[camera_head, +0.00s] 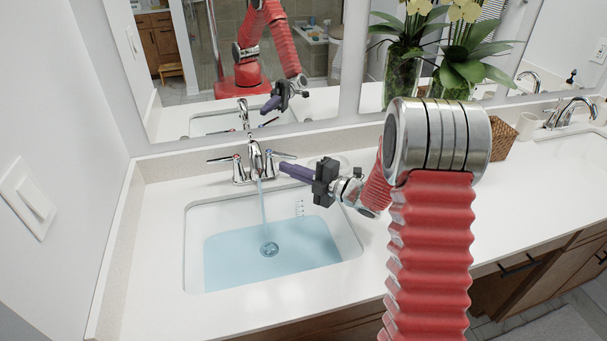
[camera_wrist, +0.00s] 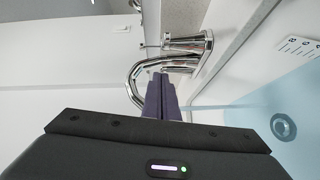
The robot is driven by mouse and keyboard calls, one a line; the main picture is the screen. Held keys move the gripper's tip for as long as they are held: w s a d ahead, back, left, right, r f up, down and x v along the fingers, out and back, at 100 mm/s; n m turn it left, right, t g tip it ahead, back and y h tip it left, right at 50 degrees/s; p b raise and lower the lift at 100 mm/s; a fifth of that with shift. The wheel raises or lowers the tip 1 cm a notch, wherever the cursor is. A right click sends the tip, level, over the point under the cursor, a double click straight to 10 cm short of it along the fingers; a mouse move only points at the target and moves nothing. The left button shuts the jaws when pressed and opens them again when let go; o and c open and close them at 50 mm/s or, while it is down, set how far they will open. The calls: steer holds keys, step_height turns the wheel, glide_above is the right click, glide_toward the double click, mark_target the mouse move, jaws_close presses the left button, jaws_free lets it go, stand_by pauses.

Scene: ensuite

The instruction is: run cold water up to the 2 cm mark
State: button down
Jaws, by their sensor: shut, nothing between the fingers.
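The chrome tap spout (camera_head: 256,160) stands behind the white sink basin (camera_head: 196,222), and a stream of water (camera_head: 263,205) runs from it. Pale blue water (camera_head: 225,258) covers the basin floor and the drain (camera_head: 269,249). The left lever (camera_head: 224,158) has a red mark; the right lever (camera_head: 282,155) has a blue one. My gripper (camera_head: 283,168) is shut and empty, its purple fingers close to the right lever; contact is unclear. The wrist view shows fingers (camera_wrist: 160,80) and spout (camera_wrist: 136,76).
The mirror (camera_head: 190,80) and backsplash are close behind the tap. A glass vase of orchids (camera_head: 405,75), a wicker basket (camera_head: 501,136) and a second tap (camera_head: 572,110) are to the right.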

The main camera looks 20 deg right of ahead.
steer(key=w, duration=0.1)
steer(key=w+d, duration=0.2)
steer(key=shift+w+f, duration=0.35)
